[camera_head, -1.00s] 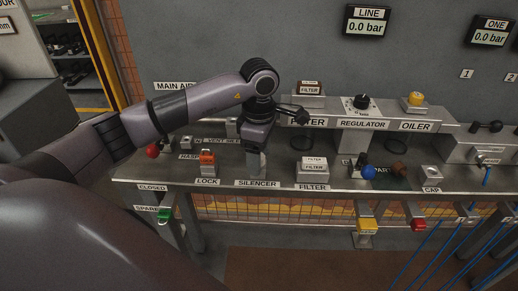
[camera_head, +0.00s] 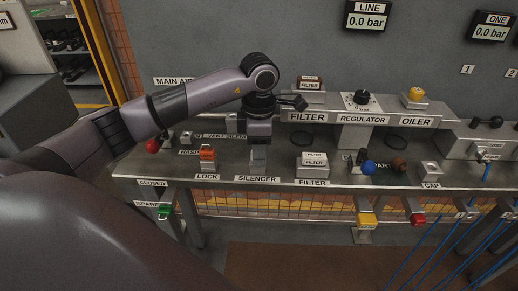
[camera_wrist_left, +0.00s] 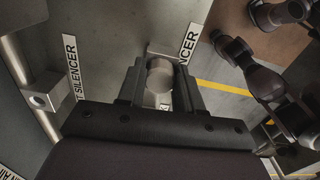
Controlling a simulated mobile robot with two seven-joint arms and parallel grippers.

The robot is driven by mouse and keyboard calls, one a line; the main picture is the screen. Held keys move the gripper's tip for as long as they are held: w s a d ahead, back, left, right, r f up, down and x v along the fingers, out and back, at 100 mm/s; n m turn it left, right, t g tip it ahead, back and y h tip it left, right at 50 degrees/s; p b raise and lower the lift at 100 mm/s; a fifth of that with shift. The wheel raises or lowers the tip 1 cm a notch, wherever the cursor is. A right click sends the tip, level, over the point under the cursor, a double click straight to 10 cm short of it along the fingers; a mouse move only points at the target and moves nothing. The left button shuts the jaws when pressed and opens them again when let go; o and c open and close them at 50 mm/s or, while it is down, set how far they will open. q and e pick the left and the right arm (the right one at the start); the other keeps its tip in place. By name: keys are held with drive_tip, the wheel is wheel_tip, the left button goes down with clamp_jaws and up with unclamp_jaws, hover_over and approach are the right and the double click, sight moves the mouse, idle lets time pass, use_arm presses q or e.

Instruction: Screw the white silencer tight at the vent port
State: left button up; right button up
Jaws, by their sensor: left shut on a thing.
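My left gripper (camera_head: 258,160) points down over the bench behind the SILENCER label (camera_head: 257,179). In the left wrist view its two dark fingers (camera_wrist_left: 160,90) are shut on a round pale grey-white piece, the silencer (camera_wrist_left: 159,76). Its lower end and any gap below it are hidden. A label ending in SILENCER (camera_wrist_left: 70,68) lies to the left in the wrist view, beside a grey block with a round hole, the vent port (camera_wrist_left: 40,95).
A red lock (camera_head: 207,153) stands left of the gripper. A filter block (camera_head: 314,167) stands to its right. The regulator (camera_head: 361,103) and oiler (camera_head: 416,99) are farther right. A red knob (camera_head: 153,146) is at the bench's left end.

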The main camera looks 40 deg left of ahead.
use_arm(q)
drive_tip(key=shift+r, duration=0.1)
drive_tip(key=shift+r+p, duration=1.05)
drive_tip(key=shift+r, duration=0.35)
drive_tip(key=shift+r, duration=0.1)
drive_tip(key=shift+r+p, duration=0.55)
drive_tip(key=shift+r, duration=0.1)
